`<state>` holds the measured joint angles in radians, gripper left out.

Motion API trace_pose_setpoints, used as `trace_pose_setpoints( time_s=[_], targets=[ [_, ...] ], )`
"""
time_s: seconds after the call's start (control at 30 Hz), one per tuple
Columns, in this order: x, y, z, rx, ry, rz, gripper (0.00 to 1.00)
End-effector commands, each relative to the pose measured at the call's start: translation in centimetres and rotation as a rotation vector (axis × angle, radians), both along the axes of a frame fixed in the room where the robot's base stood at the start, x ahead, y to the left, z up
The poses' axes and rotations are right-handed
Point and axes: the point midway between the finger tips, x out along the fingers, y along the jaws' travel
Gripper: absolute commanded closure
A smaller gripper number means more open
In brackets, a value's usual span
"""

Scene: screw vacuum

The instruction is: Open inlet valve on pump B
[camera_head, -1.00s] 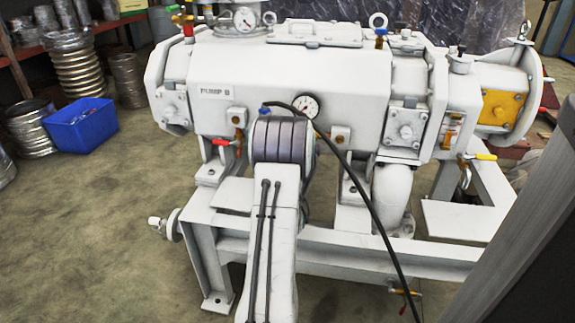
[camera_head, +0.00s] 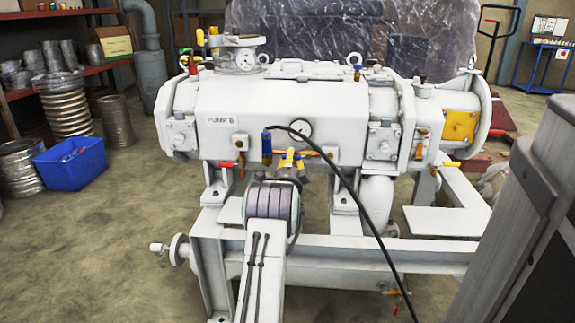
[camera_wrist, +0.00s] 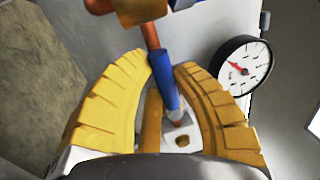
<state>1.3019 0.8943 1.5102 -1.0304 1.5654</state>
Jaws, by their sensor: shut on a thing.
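The white pump labelled PUMP B (camera_head: 255,112) stands ahead on a white frame. A blue handle (camera_head: 267,143) stands upright on its front, left of the round gauge; it also shows in the wrist view (camera_wrist: 164,78). My gripper (camera_head: 288,160) is at the pump front, its yellow fingers beside the blue handle. In the wrist view the fingers (camera_wrist: 166,68) lie on both sides of the handle, shut on it. An orange-brown pipe (camera_wrist: 150,35) lies above it. I cannot tell which handle is the inlet valve.
A black cable (camera_head: 345,192) runs across the pump front. The gauge (camera_wrist: 243,69) is close to the right finger. A blue crate (camera_head: 72,164) and metal hoses lie at left.

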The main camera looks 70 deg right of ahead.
Motion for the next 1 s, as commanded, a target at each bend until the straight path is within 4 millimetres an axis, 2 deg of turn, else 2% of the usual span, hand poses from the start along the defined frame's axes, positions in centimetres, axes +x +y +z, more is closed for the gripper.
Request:
trace_pose_setpoints(
  time_s=[0.2,0.57,0.6,0.9,1.0],
  targets=[
    [-0.26,-0.72,0.04,0.005,-0.018,-0.002,1.0],
    [-0.32,-0.79,0.05,0.007,-0.02,-0.003,1.0],
    [-0.33,-0.78,0.04,0.007,-0.02,-0.003,0.76],
    [-0.18,-0.74,0.07,0.005,-0.018,-0.001,0.49],
    [-0.14,-0.73,0.07,0.005,-0.018,0.0,0.49]
  ],
)
